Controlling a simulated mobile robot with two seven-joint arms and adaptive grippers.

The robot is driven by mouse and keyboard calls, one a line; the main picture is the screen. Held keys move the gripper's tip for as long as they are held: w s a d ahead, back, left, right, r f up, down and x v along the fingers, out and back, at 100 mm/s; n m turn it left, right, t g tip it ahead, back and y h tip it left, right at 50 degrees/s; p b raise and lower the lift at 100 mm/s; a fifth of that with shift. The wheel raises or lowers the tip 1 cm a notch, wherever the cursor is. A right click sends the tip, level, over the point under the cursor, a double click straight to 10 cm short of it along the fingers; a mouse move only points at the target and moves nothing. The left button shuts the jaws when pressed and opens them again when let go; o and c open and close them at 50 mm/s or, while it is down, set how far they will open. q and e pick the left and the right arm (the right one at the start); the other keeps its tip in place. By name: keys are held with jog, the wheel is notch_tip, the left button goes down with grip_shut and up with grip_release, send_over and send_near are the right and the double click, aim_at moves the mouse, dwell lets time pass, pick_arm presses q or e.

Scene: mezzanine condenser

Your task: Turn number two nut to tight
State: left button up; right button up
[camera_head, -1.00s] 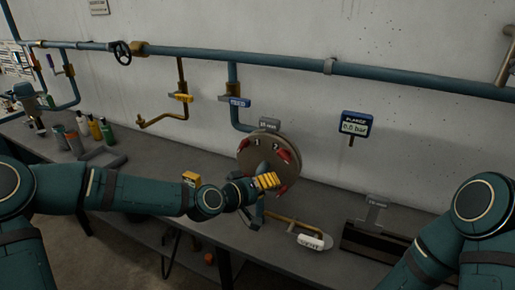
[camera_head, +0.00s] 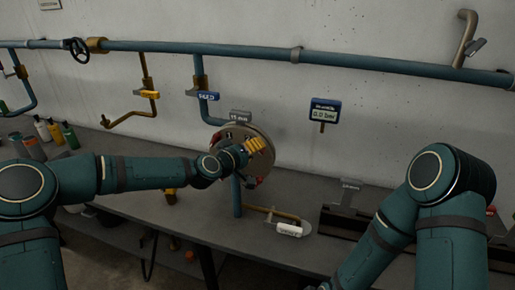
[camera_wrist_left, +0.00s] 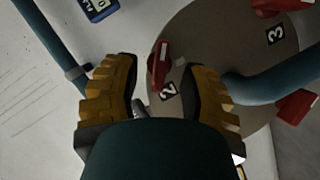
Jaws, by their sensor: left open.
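The round flange (camera_head: 266,163) stands upright above the bench, and my left gripper (camera_head: 256,146) is in front of it, covering part of its face. In the left wrist view the tan flange face (camera_wrist_left: 210,35) carries number labels 2 and 3. A red lever-like nut (camera_wrist_left: 158,62) sits by label 2 (camera_wrist_left: 168,91), between my two yellow fingers as seen from the wrist. My left gripper (camera_wrist_left: 160,82) is open, its fingers apart on either side of that nut. Whether they touch it is unclear. My right gripper is out of view.
More red pieces (camera_wrist_left: 297,106) sit on the flange, and a teal pipe (camera_wrist_left: 260,85) crosses near the right finger. A blue gauge display (camera_head: 324,111) is right of the flange. A white-tagged handle (camera_head: 289,230) lies low on the bench (camera_head: 190,222). Bottles (camera_head: 56,132) stand left.

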pick_arm(q)
jog(key=shift+x, duration=1.45)
grip_shut()
jog(key=shift+s, duration=0.1)
